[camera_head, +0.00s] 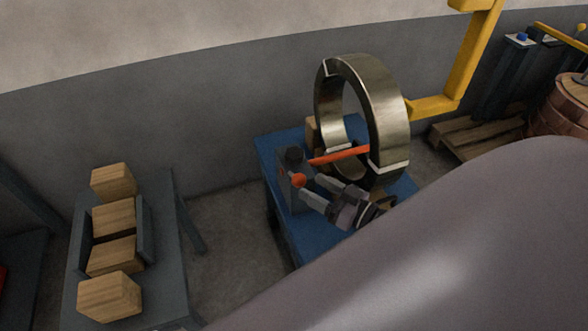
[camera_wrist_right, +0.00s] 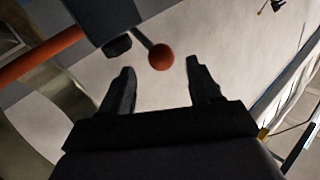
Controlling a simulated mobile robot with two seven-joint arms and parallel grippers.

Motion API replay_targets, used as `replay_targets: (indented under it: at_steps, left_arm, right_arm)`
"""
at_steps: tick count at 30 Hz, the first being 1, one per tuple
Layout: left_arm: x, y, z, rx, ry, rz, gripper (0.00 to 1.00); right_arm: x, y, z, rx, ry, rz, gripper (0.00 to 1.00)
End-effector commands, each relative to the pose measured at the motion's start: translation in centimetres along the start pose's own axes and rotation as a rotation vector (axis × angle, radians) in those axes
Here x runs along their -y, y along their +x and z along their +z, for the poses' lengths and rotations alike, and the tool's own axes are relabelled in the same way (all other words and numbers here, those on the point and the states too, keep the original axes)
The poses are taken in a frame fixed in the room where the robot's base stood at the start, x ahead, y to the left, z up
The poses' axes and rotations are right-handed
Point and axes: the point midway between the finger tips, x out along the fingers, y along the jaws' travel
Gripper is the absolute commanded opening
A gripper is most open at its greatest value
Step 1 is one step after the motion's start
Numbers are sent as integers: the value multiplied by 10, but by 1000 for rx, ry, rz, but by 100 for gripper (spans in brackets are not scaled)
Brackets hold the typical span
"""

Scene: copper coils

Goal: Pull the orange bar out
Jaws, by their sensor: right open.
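The orange bar (camera_head: 340,156) lies across the front of a large metal ring (camera_head: 390,110), running from the ring toward a dark grey block (camera_head: 292,170) on a blue table. An orange ball knob (camera_head: 298,180) sticks out by the block. My right gripper (camera_head: 305,190) is open and empty beside the knob. In the right wrist view the knob (camera_wrist_right: 161,57) shows beyond and between the two open fingers (camera_wrist_right: 160,88), apart from them. The bar (camera_wrist_right: 40,55) is at the upper left there. My left gripper is not in view.
The blue table (camera_head: 262,148) carries the ring and block. A yellow arm (camera_head: 460,75) stands behind the ring. At the left, a grey table (camera_head: 170,215) holds several wooden blocks (camera_head: 113,218). A pallet (camera_head: 470,135) lies at the right. My large grey arm link fills the lower right.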

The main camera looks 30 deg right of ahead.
Motion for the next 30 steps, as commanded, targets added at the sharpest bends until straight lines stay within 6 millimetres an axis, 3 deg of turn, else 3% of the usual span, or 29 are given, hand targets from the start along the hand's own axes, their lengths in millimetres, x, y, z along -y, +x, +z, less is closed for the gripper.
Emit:
replay_targets:
  at_steps: [15, 29, 30]
  left_arm:
    - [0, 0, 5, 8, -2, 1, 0]
    - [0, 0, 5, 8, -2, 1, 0]
    - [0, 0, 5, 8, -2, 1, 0]
  right_arm:
    - [0, 60, 0, -2, 1, 0, 62]
    - [0, 70, 0, 1, 1, 0, 62]
    - [0, 70, 0, 1, 0, 0, 49]
